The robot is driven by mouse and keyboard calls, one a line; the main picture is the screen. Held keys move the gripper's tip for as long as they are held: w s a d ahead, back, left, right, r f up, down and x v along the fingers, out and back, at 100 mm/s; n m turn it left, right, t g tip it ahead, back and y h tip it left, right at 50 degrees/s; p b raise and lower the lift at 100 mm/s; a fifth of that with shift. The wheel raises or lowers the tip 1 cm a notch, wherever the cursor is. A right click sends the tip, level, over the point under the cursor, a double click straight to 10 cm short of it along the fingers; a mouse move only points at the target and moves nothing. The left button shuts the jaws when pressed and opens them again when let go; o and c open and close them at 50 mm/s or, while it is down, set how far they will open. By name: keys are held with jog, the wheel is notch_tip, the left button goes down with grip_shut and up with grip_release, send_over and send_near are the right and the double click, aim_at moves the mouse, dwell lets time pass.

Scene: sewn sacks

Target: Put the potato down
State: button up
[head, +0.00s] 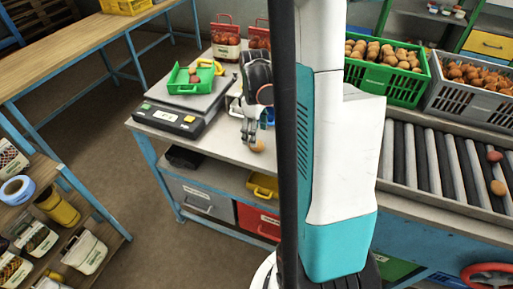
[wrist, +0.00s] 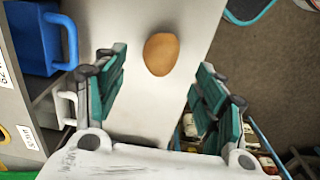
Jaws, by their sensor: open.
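A small brown potato (wrist: 161,54) rests on the light worktop, seen in the wrist view just ahead of the fingers. It also shows in the head view (head: 257,147), near the front edge of the worktop (head: 222,146). My gripper (wrist: 155,95) is open, with its teal-padded fingers spread apart on either side and nothing held between them. In the head view my gripper (head: 250,135) is just above or beside the potato; I cannot tell the exact gap. My arm column hides the worktop to the right.
A scale (head: 172,118) with a green tray (head: 190,79) stands at the left of the worktop. A blue container (wrist: 40,38) is left of the gripper. Crates of potatoes (head: 386,75) and onions (head: 470,95) stand behind the roller conveyor (head: 440,160).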

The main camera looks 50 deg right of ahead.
jog(key=f, duration=0.2)
jog(key=f+b, duration=0.2)
jog(key=f, duration=0.1)
jog(key=shift+s+d+f, duration=0.15)
jog(key=shift+s+f, duration=0.1)
jog(key=shift+f, duration=0.1)
jog(key=c, duration=1.3)
jog(key=shift+r, duration=0.15)
